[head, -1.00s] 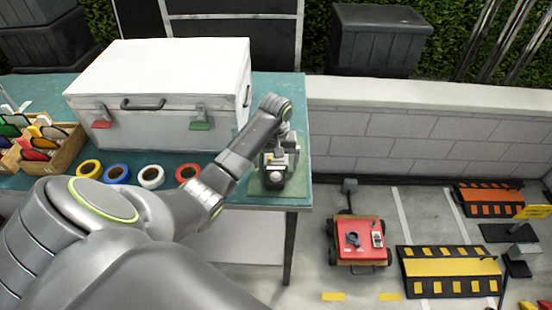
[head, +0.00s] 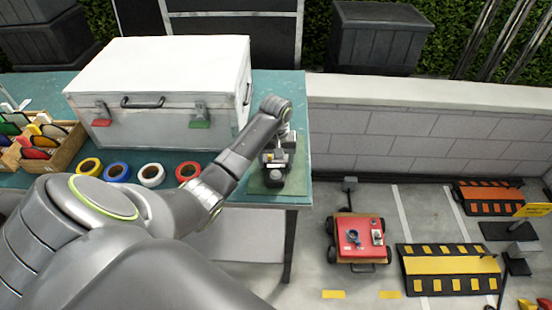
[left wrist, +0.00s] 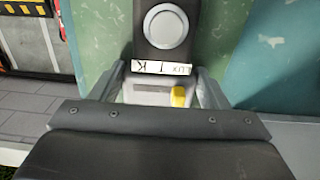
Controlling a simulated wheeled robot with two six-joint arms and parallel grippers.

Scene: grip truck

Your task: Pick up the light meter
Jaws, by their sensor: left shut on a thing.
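The light meter (left wrist: 166,28) is a dark body with a round pale dome, a white label strip marked LUX and a grey part with a yellow button. My left gripper (left wrist: 163,88) is shut on it, with one finger on each side. In the head view the left gripper (head: 276,158) is over the right end of the green table, and the light meter (head: 273,180) shows small and partly hidden under it. I cannot tell whether it touches the mat. My right gripper is not in view.
A green mat (head: 258,187) lies by the table's right edge. A white case (head: 165,75) stands at the back, with several tape rolls (head: 152,175) before it. A wooden box (head: 68,152) is at left. A red cart (head: 359,238) stands on the floor at right.

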